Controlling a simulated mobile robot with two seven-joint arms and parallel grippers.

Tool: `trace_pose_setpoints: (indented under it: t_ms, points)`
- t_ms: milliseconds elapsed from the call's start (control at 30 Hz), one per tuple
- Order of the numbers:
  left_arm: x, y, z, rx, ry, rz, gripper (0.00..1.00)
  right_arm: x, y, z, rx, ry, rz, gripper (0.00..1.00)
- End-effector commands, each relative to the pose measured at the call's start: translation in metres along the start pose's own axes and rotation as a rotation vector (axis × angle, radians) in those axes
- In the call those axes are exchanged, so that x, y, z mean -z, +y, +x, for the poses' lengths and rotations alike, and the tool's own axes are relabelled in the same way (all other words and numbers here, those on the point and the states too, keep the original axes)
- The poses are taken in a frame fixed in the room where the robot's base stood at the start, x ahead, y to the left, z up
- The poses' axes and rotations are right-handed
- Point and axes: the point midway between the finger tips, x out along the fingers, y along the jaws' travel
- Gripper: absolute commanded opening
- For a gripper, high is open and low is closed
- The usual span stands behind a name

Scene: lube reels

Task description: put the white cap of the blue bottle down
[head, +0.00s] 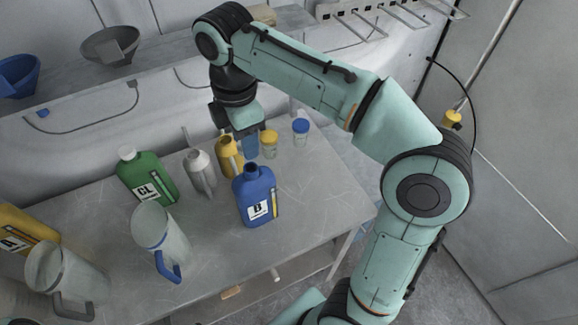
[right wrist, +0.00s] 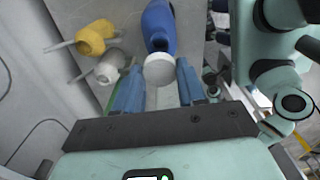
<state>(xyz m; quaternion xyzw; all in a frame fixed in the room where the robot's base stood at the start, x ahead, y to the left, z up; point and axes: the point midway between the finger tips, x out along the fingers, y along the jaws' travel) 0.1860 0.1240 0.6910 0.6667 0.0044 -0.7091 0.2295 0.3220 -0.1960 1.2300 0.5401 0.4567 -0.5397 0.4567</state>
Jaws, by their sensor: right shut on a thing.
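The blue bottle (head: 257,196) stands upright on the grey table, its neck bare and open in the head view. My right gripper (head: 250,148) points down behind and above the bottle, over the back part of the table. In the right wrist view, the white cap (right wrist: 159,69) is between the blue fingers of my right gripper (right wrist: 158,88), which is shut on it. The blue bottle (right wrist: 158,25) shows beyond the cap there. The cap is hidden in the head view. My left gripper is not in view.
A yellow oil can (head: 228,158), a grey can (head: 201,172) and a green bottle (head: 147,178) stand left of the gripper. Jars with yellow (head: 269,137) and blue (head: 300,126) lids stand close on its right. The table (head: 312,190) is clear right of the blue bottle.

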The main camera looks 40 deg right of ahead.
Motion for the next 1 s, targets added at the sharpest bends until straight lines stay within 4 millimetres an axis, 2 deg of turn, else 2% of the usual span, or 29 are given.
trace_pose_setpoints:
  t_ms: [67,167,267,400,500,633,800,867,1000]
  points:
    - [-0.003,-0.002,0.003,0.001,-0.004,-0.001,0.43,-0.005,-0.001,0.006,0.004,0.001,0.034,0.12]
    - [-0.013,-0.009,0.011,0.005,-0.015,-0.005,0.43,-0.02,-0.002,0.025,0.016,0.002,0.159,0.12]
    - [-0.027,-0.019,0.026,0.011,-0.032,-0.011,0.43,-0.048,-0.006,0.058,0.029,0.005,0.386,0.12]
    - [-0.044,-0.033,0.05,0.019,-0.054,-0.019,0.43,-0.094,-0.018,0.111,0.036,0.005,0.791,0.12]
    - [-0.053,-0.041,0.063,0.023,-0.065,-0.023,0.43,-0.125,-0.028,0.144,0.031,0.001,1.071,0.12]
    - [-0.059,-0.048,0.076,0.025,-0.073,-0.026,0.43,-0.156,-0.042,0.174,0.018,-0.002,1.374,0.12]
    - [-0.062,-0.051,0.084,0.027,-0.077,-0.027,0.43,-0.177,-0.054,0.194,0.004,-0.001,1.596,0.12]
    - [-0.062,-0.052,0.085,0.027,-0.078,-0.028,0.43,-0.18,-0.055,0.201,0.002,-0.002,1.629,0.12]
    - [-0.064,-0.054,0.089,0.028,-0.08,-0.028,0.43,-0.181,-0.057,0.227,0.003,-0.003,1.646,0.12]
